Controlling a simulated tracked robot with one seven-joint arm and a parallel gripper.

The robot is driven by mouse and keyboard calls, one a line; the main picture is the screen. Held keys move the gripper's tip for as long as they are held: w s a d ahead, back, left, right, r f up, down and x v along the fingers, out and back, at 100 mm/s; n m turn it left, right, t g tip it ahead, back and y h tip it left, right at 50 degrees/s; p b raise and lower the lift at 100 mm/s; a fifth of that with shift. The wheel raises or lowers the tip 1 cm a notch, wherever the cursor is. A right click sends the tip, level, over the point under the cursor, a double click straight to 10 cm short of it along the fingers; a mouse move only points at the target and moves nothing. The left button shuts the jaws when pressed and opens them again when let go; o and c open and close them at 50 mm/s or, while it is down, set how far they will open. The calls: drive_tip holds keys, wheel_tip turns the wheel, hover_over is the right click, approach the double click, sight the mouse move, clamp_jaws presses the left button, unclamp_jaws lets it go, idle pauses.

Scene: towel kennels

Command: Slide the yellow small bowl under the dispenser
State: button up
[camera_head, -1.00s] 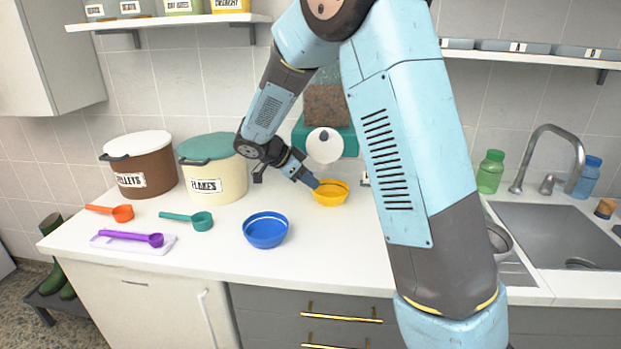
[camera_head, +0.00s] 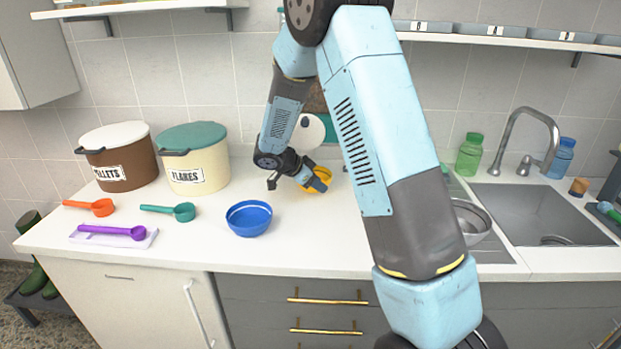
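The yellow small bowl (camera_head: 318,191) is on the white counter near the wall, partly hidden behind my gripper. My gripper (camera_head: 319,181) is low at the bowl and overlaps its near side. I cannot tell whether the fingers touch the bowl or how far apart they are. The dispenser (camera_head: 308,134) stands behind, against the wall. Its white round front and a little of its teal body show, and my arm hides most of it. The bowl appears just in front of and below the white round part.
A blue bowl (camera_head: 249,218) stands left of my gripper. Orange (camera_head: 101,207), teal (camera_head: 183,212) and purple (camera_head: 137,233) scoops lie further left, before the pellets bin (camera_head: 120,165) and flakes bin (camera_head: 193,166). A metal bowl (camera_head: 471,222) and the sink (camera_head: 540,212) are right.

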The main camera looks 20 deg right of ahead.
drive_tip(key=shift+w+d+f, duration=0.1)
drive_tip(key=shift+d+f, duration=0.4)
drive_tip(key=shift+f, duration=0.05)
drive_tip(key=shift+c, duration=0.5)
clamp_jaws()
